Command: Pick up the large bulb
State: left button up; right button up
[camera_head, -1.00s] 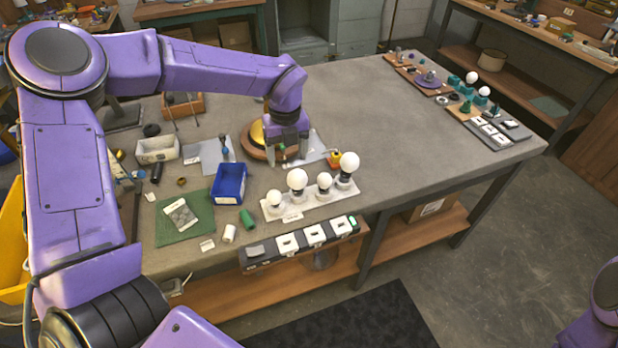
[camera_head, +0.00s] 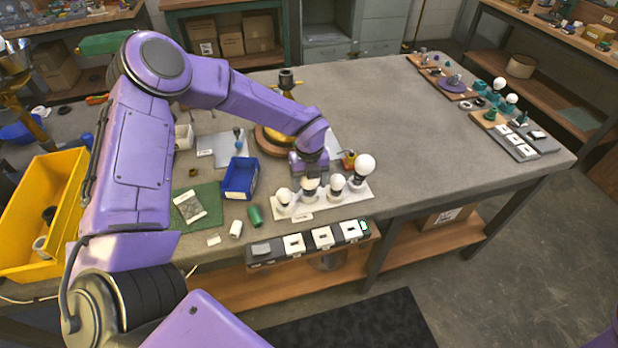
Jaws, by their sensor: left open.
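A white board (camera_head: 338,206) near the table's front edge carries a row of white round bulbs standing upright. The large bulb at its right end (camera_head: 364,166) is fully in view. A second large bulb (camera_head: 310,185) stands second from the left, its top hidden by my left gripper. Two smaller bulbs stand on the board, one at the left end (camera_head: 283,196) and one between the large ones (camera_head: 336,182). My left gripper (camera_head: 309,177) is open, pointing down right at the second bulb. I cannot tell whether the fingers touch it. My right gripper is out of view.
A blue bin (camera_head: 240,178) and green mat (camera_head: 197,208) lie left of the board. A round wooden base with a brass part (camera_head: 272,140) is behind the gripper. A switch strip (camera_head: 308,242) runs along the front edge. The table's middle right is clear.

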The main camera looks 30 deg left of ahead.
pick_arm(q)
jog(key=shift+w+f, duration=0.1)
jog(key=shift+f, duration=0.2)
jog(key=shift+r, duration=0.1)
jog(key=c, duration=0.6)
